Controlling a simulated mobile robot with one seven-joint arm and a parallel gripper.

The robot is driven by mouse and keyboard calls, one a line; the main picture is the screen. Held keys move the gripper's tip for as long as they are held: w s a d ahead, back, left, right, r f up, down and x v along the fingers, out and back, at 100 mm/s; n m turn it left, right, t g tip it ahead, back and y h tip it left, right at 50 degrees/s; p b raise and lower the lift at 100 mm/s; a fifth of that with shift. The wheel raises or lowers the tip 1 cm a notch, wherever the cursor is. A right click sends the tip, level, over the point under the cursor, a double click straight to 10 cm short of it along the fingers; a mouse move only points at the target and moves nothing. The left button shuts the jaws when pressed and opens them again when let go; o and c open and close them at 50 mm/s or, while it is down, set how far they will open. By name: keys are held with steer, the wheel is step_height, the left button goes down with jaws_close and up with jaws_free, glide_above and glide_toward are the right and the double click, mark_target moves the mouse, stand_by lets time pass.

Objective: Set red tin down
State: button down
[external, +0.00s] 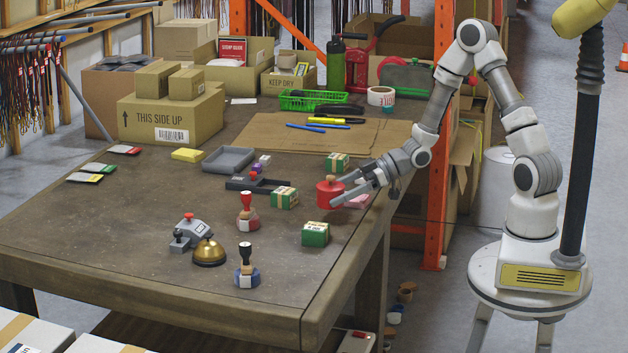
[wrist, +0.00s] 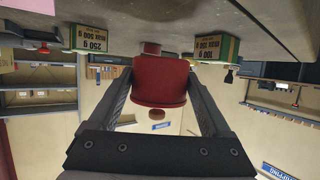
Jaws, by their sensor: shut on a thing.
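The red tin (external: 326,194) is at the right part of the table, near its right edge. My gripper (external: 337,193) reaches in from the right and is shut on it, one finger on each side. In the wrist view the red tin (wrist: 158,88) sits between the two fingers of my gripper (wrist: 159,78), with the table surface along the top of the picture. Whether the tin's base touches the table or hangs just above it, I cannot tell.
Green-and-tan boxes stand around the tin: one behind (external: 336,162), one left (external: 285,198), one in front (external: 315,234). A pink item (external: 357,201) lies right of it. Stamps and a brass bell (external: 209,252) stand front left. The table's front right corner (external: 305,295) is bare.

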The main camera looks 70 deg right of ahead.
steer(key=s+d+r+p, duration=0.4)
steer(key=s+d+r, duration=0.2)
steer(key=d, duration=0.4)
steer(key=w+a+r+m+h+p, duration=0.1)
steer(key=w+a+p, duration=0.1)
steer(key=w+a+r+m+t+h+p, duration=0.1)
steer(key=w+a+r, duration=0.1)
steer(key=w+a, duration=0.1)
steer(key=w+a+r+m+h+p, duration=0.1)
steer(key=w+a+m+h+p, duration=0.1)
steer(key=a, duration=0.1)
steer(key=shift+w+a+r+p, duration=0.25)
steer(key=shift+w+r+p, duration=0.05)
steer(key=shift+w+p, duration=0.05)
steer(key=shift+a+f+m+t+h+p, duration=0.15)
steer(key=shift+a+m+t+h+p, duration=0.25)
steer(key=shift+a+m+h+p, duration=0.45)
steer(key=shift+s+a+f+m+h+p, duration=0.4)
steer(key=shift+a+m+h+p, duration=0.15)
steer(key=shift+h, duration=0.2)
steer(key=shift+d, duration=0.1)
